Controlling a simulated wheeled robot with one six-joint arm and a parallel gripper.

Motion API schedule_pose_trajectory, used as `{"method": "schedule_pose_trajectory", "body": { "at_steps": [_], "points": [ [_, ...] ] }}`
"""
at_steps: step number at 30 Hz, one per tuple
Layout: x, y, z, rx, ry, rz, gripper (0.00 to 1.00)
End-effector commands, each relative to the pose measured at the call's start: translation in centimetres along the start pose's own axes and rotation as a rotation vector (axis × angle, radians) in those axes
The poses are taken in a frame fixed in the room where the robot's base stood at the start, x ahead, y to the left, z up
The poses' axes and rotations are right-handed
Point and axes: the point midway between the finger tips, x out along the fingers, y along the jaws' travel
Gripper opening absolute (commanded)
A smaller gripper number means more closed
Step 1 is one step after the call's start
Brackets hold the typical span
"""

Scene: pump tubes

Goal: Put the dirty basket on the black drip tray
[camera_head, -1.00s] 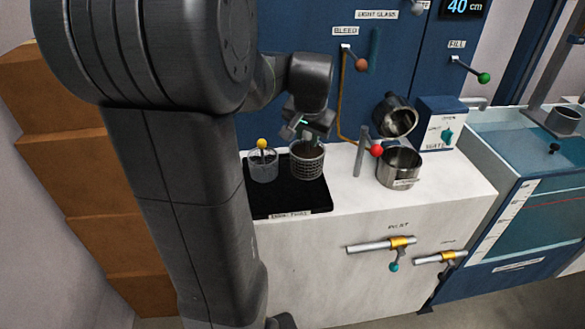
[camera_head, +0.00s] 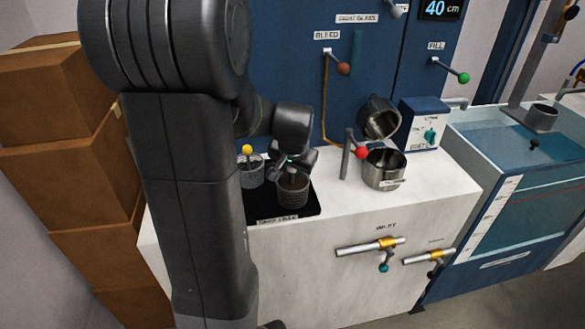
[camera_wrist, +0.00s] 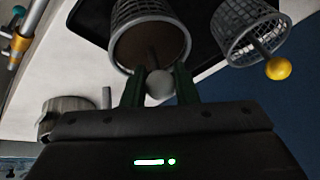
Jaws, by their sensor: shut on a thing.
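The dirty basket (camera_head: 292,192) is a grey mesh cup with brown residue inside. In the wrist view the basket (camera_wrist: 147,48) shows its brown inside and a pale round knob between my fingers. My gripper (camera_head: 291,170) is shut on this knob, above the basket; its green-black fingers (camera_wrist: 159,84) flank the knob. The black drip tray (camera_head: 263,209) lies on the white counter. The basket is upright over the tray's front right part; I cannot tell whether its bottom touches the tray.
A second mesh basket (camera_head: 250,174) with a yellow knob stands at the tray's back left. A steel pot (camera_head: 384,171) and a red-knobbed lever (camera_head: 361,153) are to the right. The white counter (camera_head: 430,190) is free further right. Brown boxes (camera_head: 65,185) stand at left.

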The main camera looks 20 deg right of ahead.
Motion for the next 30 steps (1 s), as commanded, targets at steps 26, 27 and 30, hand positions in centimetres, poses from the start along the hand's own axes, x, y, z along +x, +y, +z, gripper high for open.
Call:
{"method": "schedule_pose_trajectory", "body": {
  "at_steps": [26, 27, 30],
  "points": [
    [-6.5, -0.1, -0.2, -0.001, 0.006, -0.001, 0.48],
    [-7.4, -0.1, -0.2, -0.001, 0.006, -0.001, 0.48],
    [-9.2, -0.1, -0.2, -0.001, 0.004, -0.001, 0.48]
  ]
}}
